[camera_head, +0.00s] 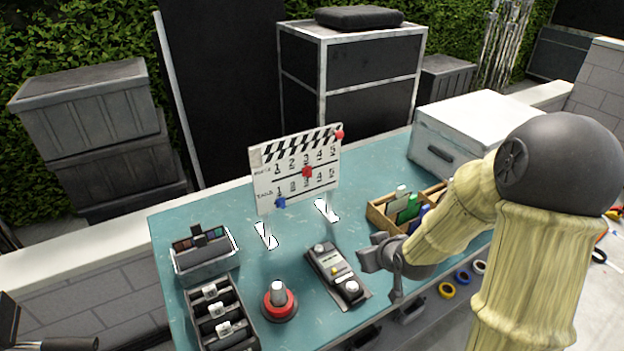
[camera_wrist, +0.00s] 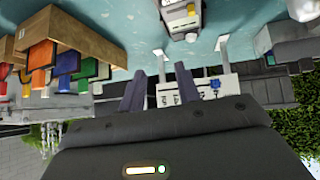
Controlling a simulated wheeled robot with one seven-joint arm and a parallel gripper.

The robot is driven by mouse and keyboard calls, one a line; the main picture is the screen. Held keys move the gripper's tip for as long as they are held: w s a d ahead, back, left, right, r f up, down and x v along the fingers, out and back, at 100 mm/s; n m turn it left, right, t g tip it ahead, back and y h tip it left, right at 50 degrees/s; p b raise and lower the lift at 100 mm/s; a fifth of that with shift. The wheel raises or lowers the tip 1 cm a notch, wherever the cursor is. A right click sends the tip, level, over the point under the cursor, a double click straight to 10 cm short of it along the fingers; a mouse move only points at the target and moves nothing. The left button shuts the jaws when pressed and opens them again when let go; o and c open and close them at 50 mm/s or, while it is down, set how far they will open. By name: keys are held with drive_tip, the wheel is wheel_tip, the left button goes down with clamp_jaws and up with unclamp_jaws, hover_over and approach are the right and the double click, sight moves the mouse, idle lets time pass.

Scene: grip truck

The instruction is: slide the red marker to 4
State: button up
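The white clapperboard slate (camera_head: 262,190) stands upright on two clear feet on the teal table. It has two rows of numbers. The red marker (camera_head: 307,171) sits on the upper row, at about the 3. The blue marker (camera_head: 280,202) sits on the lower row near the 1. My gripper (camera_head: 372,254) is to the right of the slate and nearer the front, apart from it. In the wrist view the slate (camera_wrist: 180,98) shows upside down beyond my spread, empty fingers (camera_wrist: 158,86), with the blue marker (camera_wrist: 215,84) visible. The red marker cannot be made out there.
A remote-like device (camera_head: 335,272) lies between my gripper and a red-based button (camera_head: 279,300). A wooden divided box (camera_head: 380,216) with coloured items is behind my gripper. A black tray (camera_head: 222,316) and palette box (camera_head: 203,256) stand at left. Bare table surrounds the slate's feet.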

sight(311, 175)
drive_tip(key=w+a+r+n+t+y+b, duration=0.1)
drive_tip(key=w+a+r+t+y, duration=0.4)
drive_tip(key=w+t+y, duration=0.1)
drive_tip(key=shift+w+a+t+y, duration=0.35)
drive_tip(key=shift+w+t+y, duration=0.05)
drive_tip(key=shift+w, duration=0.3)
drive_tip(key=p+x, duration=0.4)
drive_tip(key=x, duration=1.3)
drive_tip(key=shift+w+a+p, duration=0.15)
drive_tip(key=shift+a+p, duration=0.05)
drive_tip(key=shift+p, duration=0.2)
drive_tip(key=shift+c, duration=0.4)
clamp_jaws()
